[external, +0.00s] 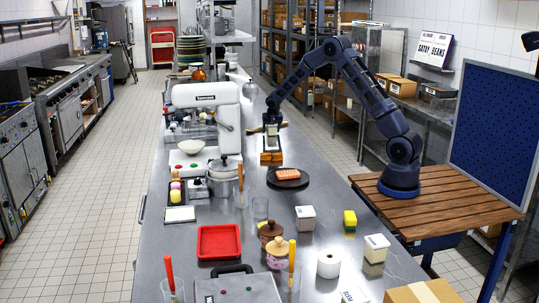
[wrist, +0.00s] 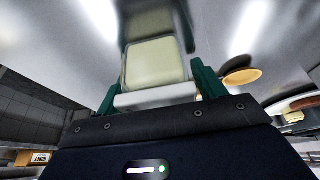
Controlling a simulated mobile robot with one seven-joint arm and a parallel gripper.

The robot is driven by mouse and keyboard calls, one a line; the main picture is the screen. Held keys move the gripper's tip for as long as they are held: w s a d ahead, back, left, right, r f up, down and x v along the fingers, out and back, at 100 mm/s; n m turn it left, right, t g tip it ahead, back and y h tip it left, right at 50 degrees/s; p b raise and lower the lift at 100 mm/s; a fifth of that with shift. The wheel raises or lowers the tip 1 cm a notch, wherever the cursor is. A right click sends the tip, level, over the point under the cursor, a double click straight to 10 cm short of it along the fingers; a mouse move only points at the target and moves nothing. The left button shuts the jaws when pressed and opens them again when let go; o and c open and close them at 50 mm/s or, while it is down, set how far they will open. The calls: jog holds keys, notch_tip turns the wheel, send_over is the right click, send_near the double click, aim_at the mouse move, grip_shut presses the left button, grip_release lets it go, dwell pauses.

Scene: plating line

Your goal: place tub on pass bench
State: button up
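A pale tub with a cream square face (wrist: 155,62) fills the space between the teal fingers of my gripper (wrist: 155,88) in the wrist view. The fingers lie along both of its sides. In the external view my gripper (external: 271,128) points down over the long steel bench, with the pale tub (external: 271,142) at its fingertips. The tub is just above or on a small wooden block-like stand (external: 271,158); I cannot tell if they touch. The long steel bench (external: 330,185) runs down the middle; no label marks it as the pass bench.
A dark round board (external: 304,181) with orange food lies just in front of the gripper. A white mixer (external: 207,97) and a lidded pot (external: 223,180) stand to the left. Similar pale boxes (external: 376,248) and a red tray (external: 219,242) are nearer. Bare steel lies right of the board.

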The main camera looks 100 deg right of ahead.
jog(key=shift+o, duration=0.3)
jog(key=shift+r, duration=0.1)
jog(key=v, duration=1.1)
jog(key=w+a+r+n+t, duration=0.1)
jog(key=w+a+r+n, duration=0.1)
jog(key=a+r, duration=0.6)
jog(key=w+a+r+n+t, duration=0.15)
jog(key=a+r, duration=0.25)
jog(key=a, duration=0.7)
jog(key=s+a+r+n+y, duration=0.15)
jog(key=a+r, duration=0.25)
jog(key=a, duration=0.6)
jog(key=a+r+n, duration=0.3)
jog(key=a, duration=0.6)
jog(key=s+a+r+n+t+y, duration=0.15)
jog(key=s+a, duration=0.25)
jog(key=a, duration=0.4)
jog(key=s+a+r+n, duration=0.1)
jog(key=s+a+n, duration=0.2)
jog(key=s+a, duration=0.35)
jog(key=s+a+f+n, duration=0.1)
jog(key=s+a+n, duration=0.1)
jog(key=s+a, duration=0.4)
jog(key=s+a+f+n+y, duration=0.1)
jog(key=s+a+f+n, duration=0.1)
jog(key=s+a, duration=0.4)
jog(key=shift+a+n+t, duration=0.3)
jog(key=shift+a+n, duration=0.45)
jog(key=shift+a, duration=0.1)
